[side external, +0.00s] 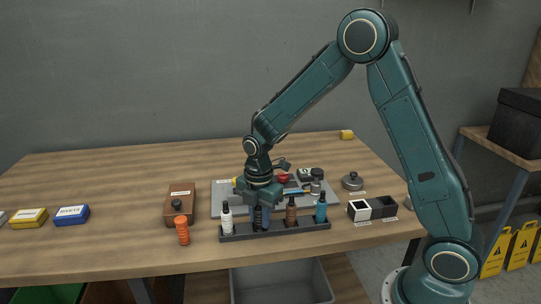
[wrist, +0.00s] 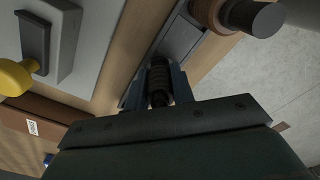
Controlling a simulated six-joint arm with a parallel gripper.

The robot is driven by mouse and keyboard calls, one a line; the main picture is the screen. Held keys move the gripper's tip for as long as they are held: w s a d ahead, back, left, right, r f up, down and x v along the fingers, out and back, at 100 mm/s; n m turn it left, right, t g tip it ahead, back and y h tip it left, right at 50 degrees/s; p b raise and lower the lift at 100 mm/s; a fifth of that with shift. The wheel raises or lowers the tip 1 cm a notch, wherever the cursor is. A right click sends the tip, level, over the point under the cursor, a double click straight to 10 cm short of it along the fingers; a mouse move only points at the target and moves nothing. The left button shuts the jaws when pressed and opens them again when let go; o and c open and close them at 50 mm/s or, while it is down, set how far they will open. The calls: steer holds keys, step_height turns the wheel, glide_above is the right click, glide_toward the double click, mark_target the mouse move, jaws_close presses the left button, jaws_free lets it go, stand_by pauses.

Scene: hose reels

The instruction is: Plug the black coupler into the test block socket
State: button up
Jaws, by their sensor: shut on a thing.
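The black coupler (side external: 258,218) is upright at the dark rack (side external: 290,232), between a white and a brown coupler. My gripper (side external: 260,207) points down and is shut on it. In the wrist view the ribbed black coupler (wrist: 159,84) is between my fingers (wrist: 158,88). I cannot tell whether its lower end is still seated in the rack.
White (side external: 226,218), brown (side external: 291,212) and blue (side external: 320,209) couplers stand close by in the rack. An orange ribbed piece (side external: 182,231) stands before the brown block. A grey plate (side external: 222,190) with fittings lies behind. The table's left front is clear.

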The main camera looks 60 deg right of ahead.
step_height(320, 180, up, 20)
stand_by(0.9)
steer(key=shift+d, duration=0.1)
stand_by(0.4)
steer(key=w+d+r, duration=0.2)
steer(key=w+d, duration=0.3)
steer(key=d, duration=0.7)
steer(key=f, duration=2)
steer(key=shift+w, duration=0.2)
steer(key=shift+f, duration=0.25)
